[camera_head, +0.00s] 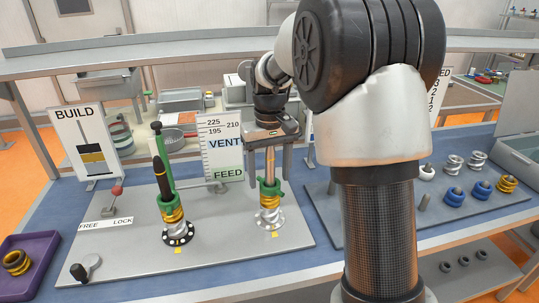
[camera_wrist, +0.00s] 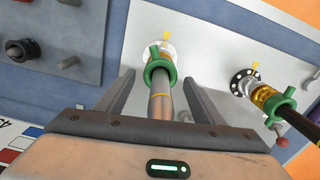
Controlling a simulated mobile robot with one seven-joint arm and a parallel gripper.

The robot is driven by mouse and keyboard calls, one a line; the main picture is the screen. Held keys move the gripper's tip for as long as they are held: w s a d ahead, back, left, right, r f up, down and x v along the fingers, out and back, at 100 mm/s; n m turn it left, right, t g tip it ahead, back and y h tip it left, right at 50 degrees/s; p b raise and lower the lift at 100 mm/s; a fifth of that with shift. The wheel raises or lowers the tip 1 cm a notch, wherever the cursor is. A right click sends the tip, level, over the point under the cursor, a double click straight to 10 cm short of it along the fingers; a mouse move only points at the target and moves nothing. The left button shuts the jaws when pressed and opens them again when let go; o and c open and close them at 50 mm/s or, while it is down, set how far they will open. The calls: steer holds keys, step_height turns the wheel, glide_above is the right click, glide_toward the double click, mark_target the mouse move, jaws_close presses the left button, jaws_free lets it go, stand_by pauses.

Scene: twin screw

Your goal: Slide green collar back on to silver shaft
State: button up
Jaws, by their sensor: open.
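The silver shaft (camera_head: 270,162) stands upright at the right of the grey board and looks brownish-silver in the wrist view (camera_wrist: 160,103). A green collar (camera_head: 270,187) with side lugs sits around it low down, above gold rings (camera_head: 269,203) and a silver flange. The collar also shows in the wrist view (camera_wrist: 160,66). My gripper (camera_head: 268,172) points down over this shaft. Its open fingers (camera_wrist: 157,76) stand either side of the shaft, apart from it and the collar. A dark shaft (camera_head: 159,172) at the left has its own green collar (camera_head: 173,196) and a tall green rod.
A purple tray (camera_head: 39,252) with a gold ring lies at the left. A FREE/LOCK lever (camera_head: 116,190) and a black knob (camera_head: 78,272) are on the board. VENT/FEED (camera_head: 222,150) and BUILD signs stand behind. A grey rack (camera_head: 400,210) with several springs is at the right.

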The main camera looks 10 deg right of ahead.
step_height(320, 180, up, 17)
steer(key=shift+r+p, duration=0.1)
steer(key=shift+p, duration=1.1)
stand_by(0.5)
